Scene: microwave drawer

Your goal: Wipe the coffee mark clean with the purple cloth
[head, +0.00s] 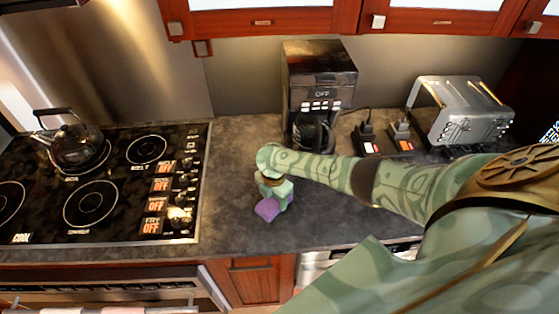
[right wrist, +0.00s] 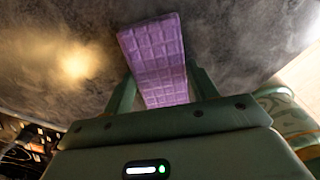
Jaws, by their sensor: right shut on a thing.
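The purple cloth (head: 267,209) is at the tip of my right gripper (head: 275,192), over the dark counter left of centre in the head view. In the right wrist view the purple cloth (right wrist: 157,60) sits between the two fingers of my right gripper (right wrist: 160,85) and sticks out beyond them. The right gripper is shut on it. I cannot tell whether the cloth touches the counter. I cannot make out a coffee mark in either view; a light patch on the counter in the wrist view looks like a reflection. My left gripper is not in view.
A black stove (head: 100,185) with a kettle (head: 75,145) lies to the left. A coffee maker (head: 318,80) and a silver toaster (head: 465,112) stand at the back, with small dark devices between them. Counter (head: 235,150) behind and left of the gripper is clear.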

